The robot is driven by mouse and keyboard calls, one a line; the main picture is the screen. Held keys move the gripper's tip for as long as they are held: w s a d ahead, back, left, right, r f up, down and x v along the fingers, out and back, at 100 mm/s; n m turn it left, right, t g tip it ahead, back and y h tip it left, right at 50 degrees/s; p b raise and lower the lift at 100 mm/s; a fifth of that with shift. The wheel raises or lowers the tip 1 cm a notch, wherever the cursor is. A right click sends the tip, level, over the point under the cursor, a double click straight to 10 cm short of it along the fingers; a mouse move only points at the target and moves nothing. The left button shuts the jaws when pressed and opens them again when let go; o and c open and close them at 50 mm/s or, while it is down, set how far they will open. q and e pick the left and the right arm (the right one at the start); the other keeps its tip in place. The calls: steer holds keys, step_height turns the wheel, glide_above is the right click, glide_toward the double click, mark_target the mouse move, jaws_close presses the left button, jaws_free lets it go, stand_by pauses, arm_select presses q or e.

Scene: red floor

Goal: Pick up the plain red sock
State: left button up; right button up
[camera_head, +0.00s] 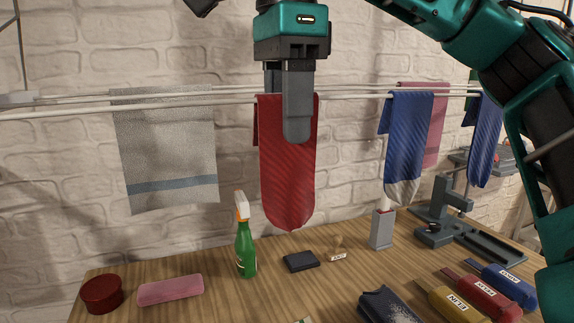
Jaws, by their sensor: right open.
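The plain red sock (287,190) hangs over the front rod of the drying rack, in the middle of the head view. My right gripper (297,125) is right at the sock's top, pointing down, with one grey finger in front of the cloth. The other finger is mostly hidden behind it. The jaws are open, and I cannot tell whether they touch the sock. My left gripper cannot be made out; only a dark piece shows at the top edge.
A grey towel (165,150) hangs left on the rods (60,112); blue socks (407,140) and a pink cloth (436,125) hang right. Below, the wooden table (215,300) bears a green spray bottle (245,248), a pink block (170,290), a red tin (101,294) and labelled rolls (487,297).

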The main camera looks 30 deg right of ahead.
jaws_close()
stand_by(0.5)
steer(key=shift+r, duration=0.1)
steer(key=shift+s+r, duration=0.2)
steer(key=shift+r, duration=2.7)
steer(key=a+r, duration=0.1)
steer(key=a, duration=1.3)
steer(key=shift+s, duration=0.25)
